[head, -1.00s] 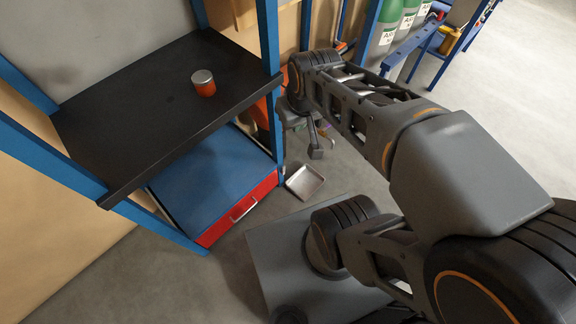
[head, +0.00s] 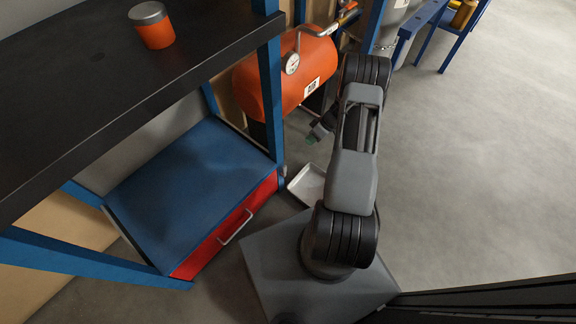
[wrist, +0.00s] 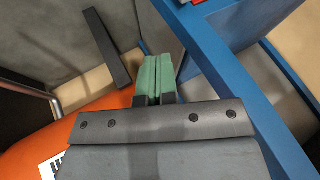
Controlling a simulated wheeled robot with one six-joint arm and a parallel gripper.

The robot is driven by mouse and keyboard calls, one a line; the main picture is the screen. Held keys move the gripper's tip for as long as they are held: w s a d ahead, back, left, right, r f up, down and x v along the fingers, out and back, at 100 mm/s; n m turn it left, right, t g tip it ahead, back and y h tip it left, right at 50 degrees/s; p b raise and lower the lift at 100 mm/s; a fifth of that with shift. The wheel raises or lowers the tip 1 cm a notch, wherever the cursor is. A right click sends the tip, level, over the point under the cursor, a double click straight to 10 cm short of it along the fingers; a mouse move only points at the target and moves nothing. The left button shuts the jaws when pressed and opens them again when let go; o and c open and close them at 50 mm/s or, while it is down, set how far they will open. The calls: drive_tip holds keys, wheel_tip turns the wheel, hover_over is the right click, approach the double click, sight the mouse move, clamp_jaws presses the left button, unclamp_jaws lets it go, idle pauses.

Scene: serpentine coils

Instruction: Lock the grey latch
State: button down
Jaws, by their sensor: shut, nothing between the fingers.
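My gripper (wrist: 159,75) has green fingertips pressed together with nothing between them. In the wrist view the fingers point toward a corner between a grey panel (wrist: 45,40) and a blue frame post (wrist: 210,55). A dark grey bar (wrist: 105,48) lies slanted left of the fingertips, apart from them. I cannot tell whether this bar is the grey latch. No latch can be made out for certain in either view.
The orange tank (head: 290,75) with a gauge (head: 292,63) is close to my gripper. A blue rack with a black shelf (head: 90,85), an orange-red can (head: 152,25) and a red drawer (head: 225,235) stands left. A tray (head: 308,185) lies on the floor. Floor is clear at right.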

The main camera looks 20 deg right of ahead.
sight(283, 171)
drive_tip(key=f, duration=0.2)
drive_tip(key=d+f, duration=0.1)
drive_tip(key=f, duration=0.1)
drive_tip(key=shift+a+b, duration=0.1)
drive_tip(key=shift+b, duration=0.2)
drive_tip(key=a+f+b, duration=0.3)
drive_tip(key=a+f, duration=0.5)
drive_tip(key=a, duration=0.1)
drive_tip(key=shift+a+b, duration=0.25)
drive_tip(key=shift+b, duration=0.1)
drive_tip(key=shift+s, duration=0.1)
